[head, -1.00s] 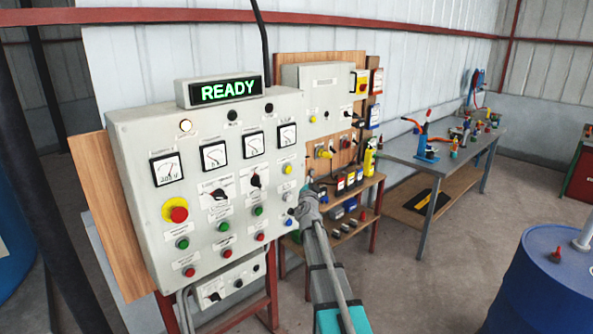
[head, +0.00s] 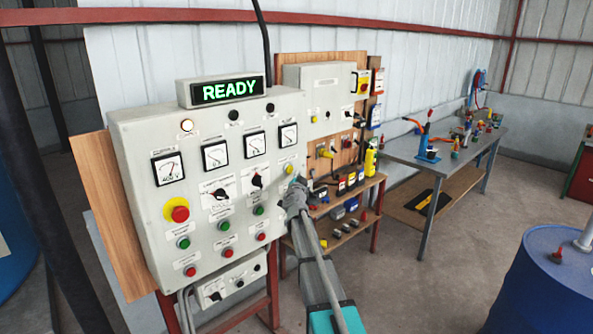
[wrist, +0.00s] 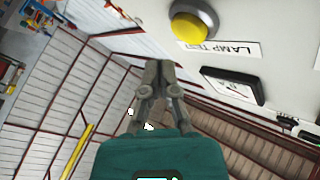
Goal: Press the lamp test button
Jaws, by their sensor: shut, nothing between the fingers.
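The lamp test button is a round yellow button (head: 289,169) at the right edge of the grey control panel (head: 140,150). In the wrist view the yellow button (wrist: 188,28) sits in a grey ring at the top, beside a label (wrist: 228,49) reading "LAMP TEST". My gripper (head: 297,187) is just below and slightly right of the button in the head view. In the wrist view my gripper's fingertips (wrist: 158,68) are together and empty, below and left of the button. A gap shows between the fingertips and the button in that picture.
The panel carries dials, selector switches, green and red buttons and a yellow-red emergency stop (head: 178,211). A lit "READY" display (head: 229,90) sits on top. A shelf with small items (head: 345,190) stands right of the panel. A blue barrel (head: 545,285) is at the lower right.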

